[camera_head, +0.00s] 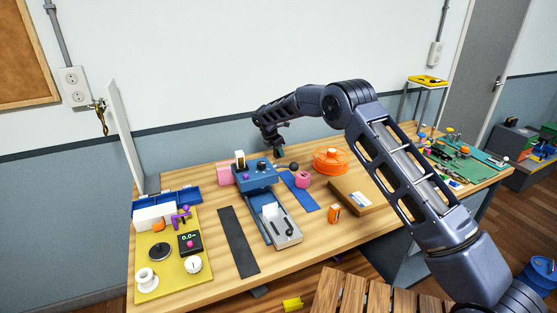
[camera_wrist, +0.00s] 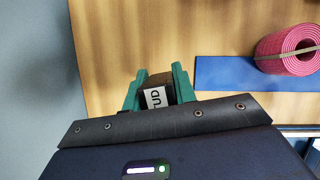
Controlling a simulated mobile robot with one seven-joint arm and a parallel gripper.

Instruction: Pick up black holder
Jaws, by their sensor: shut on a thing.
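A small dark holder (camera_wrist: 157,81) with a white label, partly readable as "UD", sits between the green fingers of my gripper (camera_wrist: 160,74) in the wrist view. The fingers are closed against its two sides. Its lower part is hidden by my gripper's body. In the head view my gripper (camera_head: 280,152) points down near the back edge of the wooden workbench, between the blue stand and the orange spool. The holder is too small there to make out. I cannot tell whether it touches the tabletop.
A pink roll (camera_wrist: 285,50) and blue strip (camera_wrist: 228,74) lie to the right in the wrist view. In the head view, a blue stand (camera_head: 255,176), orange spool (camera_head: 331,161) and cardboard box (camera_head: 352,198) are nearby. The wall rises close behind the workbench (camera_head: 290,243).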

